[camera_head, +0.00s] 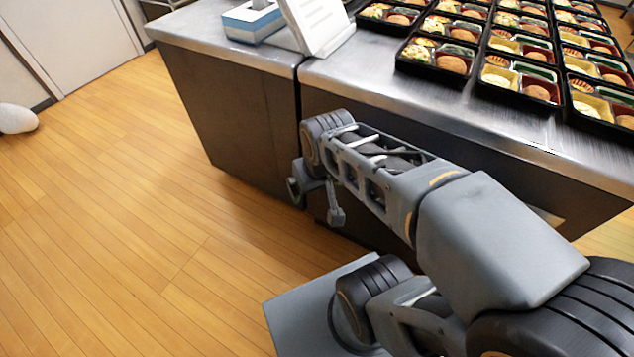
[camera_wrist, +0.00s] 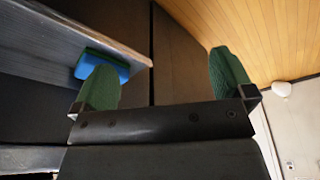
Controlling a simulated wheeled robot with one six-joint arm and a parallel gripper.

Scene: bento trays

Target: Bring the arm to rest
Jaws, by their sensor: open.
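My arm reaches out from the lower right in the head view, folded low in front of the steel counter. My gripper (camera_wrist: 165,82) shows in the wrist view with its two green-padded fingers wide apart. Nothing is between the fingers. In the head view the arm's far end is beside the counter's dark front, below the top, and the fingers are hard to make out there.
A steel counter (camera_head: 330,75) carries several filled bento trays (camera_head: 437,60), a white stand (camera_head: 318,22) and a blue-and-white box (camera_head: 252,22). Wooden floor (camera_head: 110,210) is open at left; a white rounded object (camera_head: 17,118) lies there.

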